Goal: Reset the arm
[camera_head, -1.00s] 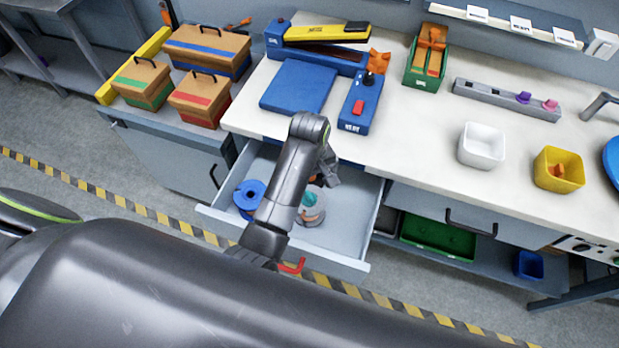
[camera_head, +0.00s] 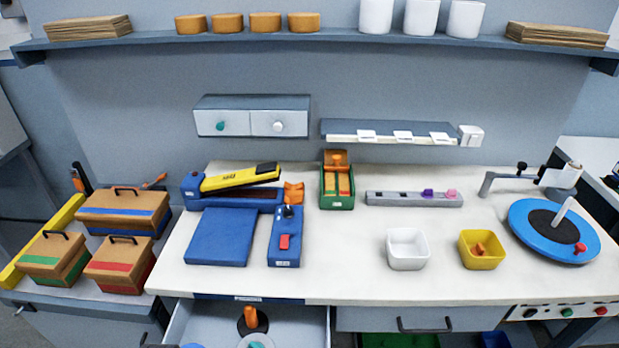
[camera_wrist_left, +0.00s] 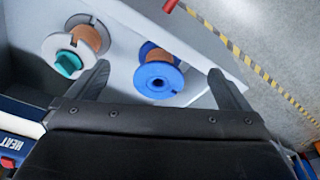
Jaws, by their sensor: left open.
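My left gripper (camera_wrist_left: 163,84) shows only in the left wrist view. Its two dark fingers are spread apart with nothing held between them. Beyond the fingers lie a spool with a blue flange (camera_wrist_left: 160,78) and a grey-flanged spool with a teal knob (camera_wrist_left: 70,58). Both are in the open drawer (camera_head: 200,322). The head view shows the drawer cut off at the bottom edge, with an orange-topped dark spool (camera_head: 251,319) and a bit of teal inside. Neither arm shows in the head view. My right gripper is in neither view.
On the white worktop (camera_head: 335,270) are a blue pad (camera_head: 220,238), a blue control box (camera_head: 285,240), a white bin (camera_head: 407,250), a yellow bin (camera_head: 481,250) and a blue turntable (camera_head: 540,232). Lidded boxes (camera_head: 122,212) stand at left. The front middle worktop is clear.

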